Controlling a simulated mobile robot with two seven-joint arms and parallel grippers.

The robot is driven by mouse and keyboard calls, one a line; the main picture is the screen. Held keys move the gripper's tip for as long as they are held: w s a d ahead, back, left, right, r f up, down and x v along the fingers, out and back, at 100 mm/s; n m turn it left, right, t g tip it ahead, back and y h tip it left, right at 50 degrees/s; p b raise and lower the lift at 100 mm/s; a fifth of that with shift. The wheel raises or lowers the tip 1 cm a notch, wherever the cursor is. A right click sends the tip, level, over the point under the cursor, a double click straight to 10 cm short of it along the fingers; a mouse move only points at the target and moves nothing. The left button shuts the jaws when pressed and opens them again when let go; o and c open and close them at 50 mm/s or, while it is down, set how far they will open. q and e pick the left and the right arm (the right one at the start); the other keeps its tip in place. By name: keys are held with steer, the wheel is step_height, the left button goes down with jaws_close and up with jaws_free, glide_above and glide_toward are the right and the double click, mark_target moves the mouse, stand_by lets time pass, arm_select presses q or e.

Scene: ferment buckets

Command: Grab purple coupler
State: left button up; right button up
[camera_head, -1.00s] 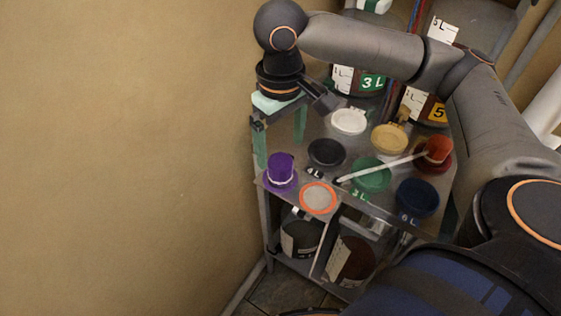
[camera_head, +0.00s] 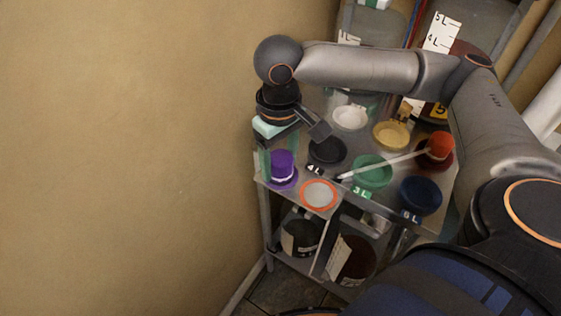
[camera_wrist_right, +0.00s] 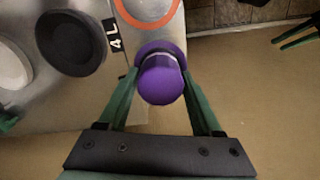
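The purple coupler (camera_head: 283,167) stands upright on the metal shelf top at its left front corner. In the right wrist view the purple coupler (camera_wrist_right: 161,79) shows its round top and wider base. My right gripper (camera_head: 278,166) points down over it, with the green fingers at its sides. In the right wrist view the right gripper (camera_wrist_right: 162,90) is open, one finger on each side of the coupler, with a visible gap at the right finger; whether the left finger touches cannot be told. My left gripper is not in view.
An orange-rimmed disc (camera_head: 319,194) and a black lid (camera_head: 327,151) lie close to the coupler. Green (camera_head: 371,172), blue (camera_head: 420,195), white (camera_head: 350,117) and yellow (camera_head: 390,135) lids and a red coupler (camera_head: 439,146) fill the rest. A wall rises at left.

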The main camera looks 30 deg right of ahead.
jaws_close()
stand_by(0.3)
steer(key=shift+r, duration=0.15)
